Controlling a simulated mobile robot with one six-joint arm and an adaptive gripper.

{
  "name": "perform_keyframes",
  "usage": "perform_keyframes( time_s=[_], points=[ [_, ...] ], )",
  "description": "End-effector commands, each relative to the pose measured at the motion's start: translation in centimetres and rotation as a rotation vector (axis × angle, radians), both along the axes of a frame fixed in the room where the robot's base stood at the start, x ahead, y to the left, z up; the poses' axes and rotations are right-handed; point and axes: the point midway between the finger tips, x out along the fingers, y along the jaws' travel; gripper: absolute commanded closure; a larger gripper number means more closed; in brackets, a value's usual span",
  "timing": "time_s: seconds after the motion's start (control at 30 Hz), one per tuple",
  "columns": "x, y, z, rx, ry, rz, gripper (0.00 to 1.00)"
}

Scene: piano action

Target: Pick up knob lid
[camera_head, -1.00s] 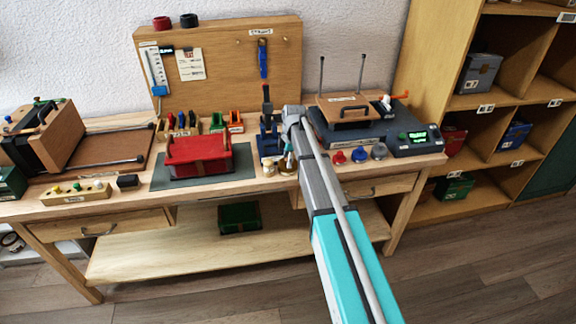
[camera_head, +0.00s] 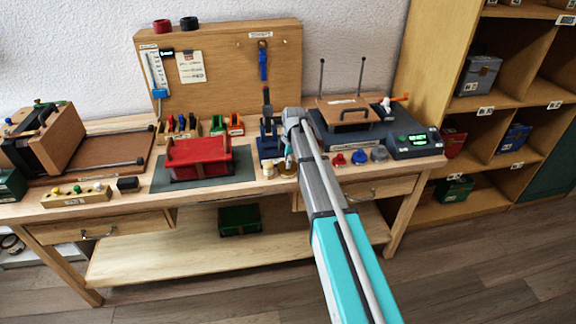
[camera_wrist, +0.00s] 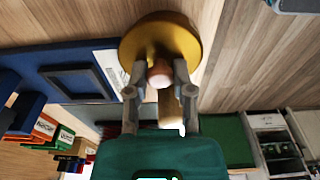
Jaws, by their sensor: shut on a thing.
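The knob lid (camera_wrist: 160,35) is a round brass-coloured disc with a pale pinkish knob (camera_wrist: 160,73), seen in the wrist view. My gripper (camera_wrist: 160,80) has a grey finger on each side of the knob and is shut on it. In the head view my gripper (camera_head: 288,158) is at the bench's front, right of a small pale jar (camera_head: 268,170). The brass lid (camera_head: 288,170) shows there just below my gripper, partly hidden by it and my arm. I cannot tell whether the lid touches the bench top.
A blue stand (camera_head: 270,142) rises close behind and left of my gripper. A red case (camera_head: 198,157) lies on a dark mat to the left. Red and blue knobbed pieces (camera_head: 360,157) stand to the right, before a dark machine (camera_head: 415,143) with a green display.

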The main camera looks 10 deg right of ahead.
Motion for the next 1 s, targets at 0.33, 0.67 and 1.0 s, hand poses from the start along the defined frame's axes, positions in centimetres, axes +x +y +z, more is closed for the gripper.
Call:
perform_keyframes(
  time_s=[0.33,0.67,1.0],
  points=[
    [-0.1,0.0,0.6,0.000,0.001,0.000,1.00],
    [0.0,0.0,3.1,0.000,0.001,0.000,1.00],
    [-3.1,0.0,7.0,0.000,0.001,0.000,1.00]
  ],
)
